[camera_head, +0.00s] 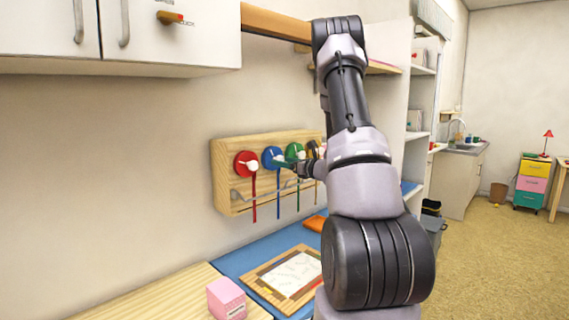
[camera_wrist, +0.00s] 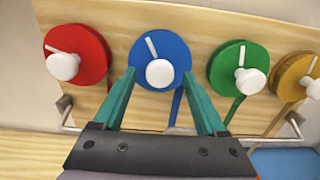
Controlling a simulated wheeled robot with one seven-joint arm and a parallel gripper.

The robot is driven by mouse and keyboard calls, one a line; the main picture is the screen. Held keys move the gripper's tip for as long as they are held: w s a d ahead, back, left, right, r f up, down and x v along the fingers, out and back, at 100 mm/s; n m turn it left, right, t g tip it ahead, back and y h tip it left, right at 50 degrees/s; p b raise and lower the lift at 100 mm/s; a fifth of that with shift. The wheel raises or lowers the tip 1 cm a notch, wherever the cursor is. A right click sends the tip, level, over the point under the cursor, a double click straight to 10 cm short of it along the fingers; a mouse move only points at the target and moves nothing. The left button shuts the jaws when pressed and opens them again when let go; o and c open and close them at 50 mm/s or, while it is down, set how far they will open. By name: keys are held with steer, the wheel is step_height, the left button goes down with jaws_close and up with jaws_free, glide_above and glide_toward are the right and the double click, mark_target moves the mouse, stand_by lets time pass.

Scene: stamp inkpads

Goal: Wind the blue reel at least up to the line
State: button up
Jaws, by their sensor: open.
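The blue reel (camera_wrist: 148,50) is a round disc on a wooden board, with a white knob (camera_wrist: 159,74) and a short white mark above the knob. A blue ribbon hangs below it. It also shows in the head view (camera_head: 267,154). My gripper (camera_wrist: 160,74) is open, its two green fingers on either side of the white knob. I cannot tell whether the fingers touch the knob. In the head view my gripper (camera_head: 286,164) is at the board, partly covering the reels.
A red reel (camera_wrist: 90,45) is to the left, and a green reel (camera_wrist: 226,66) and a yellow reel (camera_wrist: 289,76) are to the right. A metal bar (camera_wrist: 67,122) runs below. A blue mat (camera_head: 236,262) with a framed sheet (camera_head: 262,271) and a pink box (camera_head: 226,299) lie below the board.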

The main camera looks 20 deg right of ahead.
jaws_close()
